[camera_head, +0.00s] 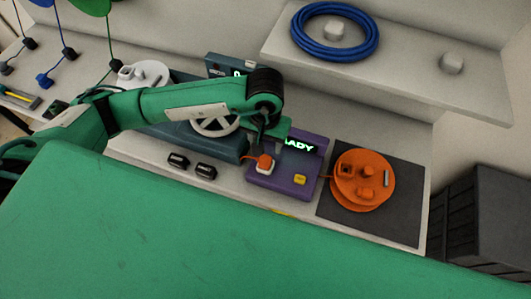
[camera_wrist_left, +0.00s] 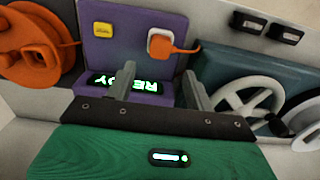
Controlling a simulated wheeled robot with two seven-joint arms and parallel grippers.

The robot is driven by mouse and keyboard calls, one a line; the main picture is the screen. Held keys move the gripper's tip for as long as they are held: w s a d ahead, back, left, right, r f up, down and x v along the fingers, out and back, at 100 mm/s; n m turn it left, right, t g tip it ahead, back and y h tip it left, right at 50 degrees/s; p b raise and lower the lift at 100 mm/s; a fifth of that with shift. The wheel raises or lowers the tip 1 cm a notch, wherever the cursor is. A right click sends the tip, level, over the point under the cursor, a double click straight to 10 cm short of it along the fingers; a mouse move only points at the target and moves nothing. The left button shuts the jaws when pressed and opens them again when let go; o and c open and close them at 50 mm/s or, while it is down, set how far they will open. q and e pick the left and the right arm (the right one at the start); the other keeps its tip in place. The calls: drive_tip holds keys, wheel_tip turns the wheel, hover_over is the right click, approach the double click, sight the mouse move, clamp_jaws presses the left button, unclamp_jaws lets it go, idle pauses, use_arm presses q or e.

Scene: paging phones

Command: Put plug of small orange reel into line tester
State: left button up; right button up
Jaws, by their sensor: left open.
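The line tester (camera_head: 265,180) is a purple box with a lit READY display, a yellow button and a white socket (camera_head: 264,169). It also shows in the left wrist view (camera_wrist_left: 120,50). The orange plug (camera_head: 265,160) sits at the white socket; it also shows in the left wrist view (camera_wrist_left: 160,44), with its orange lead running sideways. I cannot tell how deep it is seated. The small orange reel (camera_head: 360,180) lies flat right of the tester. My left gripper (camera_wrist_left: 160,86) is open and empty over the tester, apart from the plug. My right gripper is not in view.
The reel rests on a dark mat (camera_head: 405,215). A blue-grey device with a spoked wheel (camera_head: 217,124) stands left of the tester, two black connectors (camera_head: 205,171) before it. A shelf (camera_head: 400,75) with a blue cable coil (camera_head: 335,55) overhangs the back right.

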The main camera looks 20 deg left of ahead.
use_arm(q)
drive_tip(key=shift+r+b, duration=0.45)
drive_tip(key=shift+r, duration=1.5)
